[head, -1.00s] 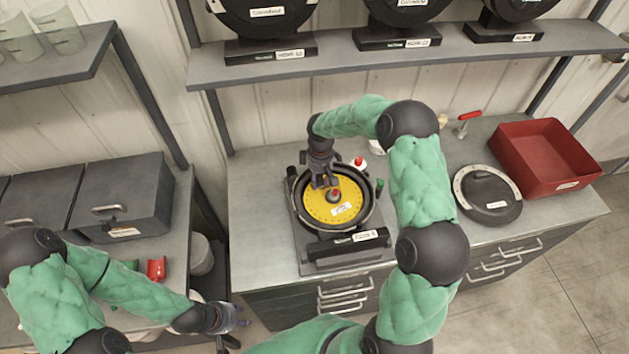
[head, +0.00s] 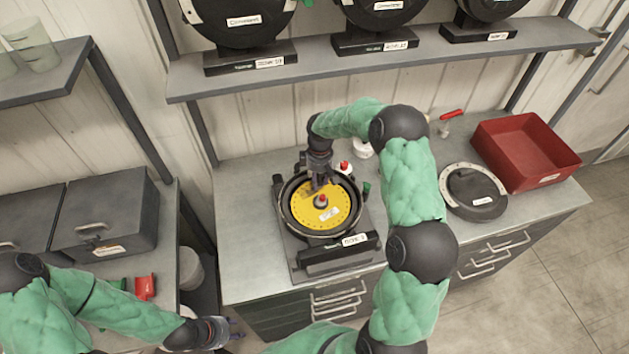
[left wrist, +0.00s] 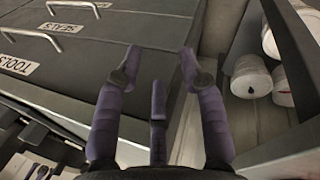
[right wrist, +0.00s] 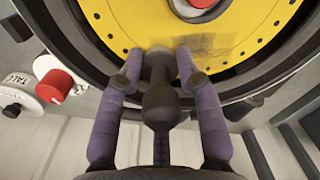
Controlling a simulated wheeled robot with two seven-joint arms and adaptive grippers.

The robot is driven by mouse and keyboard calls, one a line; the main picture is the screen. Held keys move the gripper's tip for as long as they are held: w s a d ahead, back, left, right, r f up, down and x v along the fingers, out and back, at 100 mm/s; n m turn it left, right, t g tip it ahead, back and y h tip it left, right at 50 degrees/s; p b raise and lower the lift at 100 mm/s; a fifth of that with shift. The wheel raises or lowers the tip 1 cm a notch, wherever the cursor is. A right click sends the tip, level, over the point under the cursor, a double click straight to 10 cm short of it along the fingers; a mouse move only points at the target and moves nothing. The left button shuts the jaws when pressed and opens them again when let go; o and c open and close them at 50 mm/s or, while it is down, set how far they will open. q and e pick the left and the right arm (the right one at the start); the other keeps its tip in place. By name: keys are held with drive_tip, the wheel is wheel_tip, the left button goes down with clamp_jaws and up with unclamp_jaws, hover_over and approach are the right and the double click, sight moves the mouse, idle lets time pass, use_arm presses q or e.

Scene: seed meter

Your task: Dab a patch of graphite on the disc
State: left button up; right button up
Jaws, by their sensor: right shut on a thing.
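The yellow disc (head: 303,208) lies in the round black housing of the meter, with a red-topped knob (head: 321,201) at its centre. My right gripper (head: 318,183) is over the disc's far part. In the right wrist view it is shut on a dark bulb-handled dauber (right wrist: 160,105), whose end is at the yellow face near the rim; I cannot tell if it touches. A grey smear (right wrist: 208,45) shows on the yellow beside the dauber. My left gripper (left wrist: 160,72) is open and empty, with its fingers apart, beside the grey boxes at the left.
A black round lid (head: 474,190) and a red bin (head: 527,150) are at the right of the bench. The shelf with black meters (head: 400,60) runs behind.

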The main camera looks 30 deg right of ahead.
sight(308, 191)
drive_tip(key=shift+d, duration=0.7)
drive_tip(key=shift+w+a, duration=0.1)
drive_tip(key=shift+s+a+f+b, duration=0.15)
drive_tip(key=shift+a+b, duration=0.1)
drive_tip(key=shift+a, duration=1.35)
drive_tip(key=shift+s+a+r+b, duration=0.1)
drive_tip(key=shift+a+b, duration=0.15)
drive_tip(key=shift+a, duration=1.3)
drive_tip(key=shift+s+a+f+b, duration=0.15)
drive_tip(key=shift+a+b, duration=0.1)
drive_tip(key=shift+a, duration=1.35)
drive_tip(key=shift+w+d, duration=0.15)
drive_tip(key=shift+d, duration=1.9)
drive_tip(key=shift+w+d, duration=0.2)
drive_tip(key=shift+d, duration=2.5)
drive_tip(key=shift+f, duration=0.15)
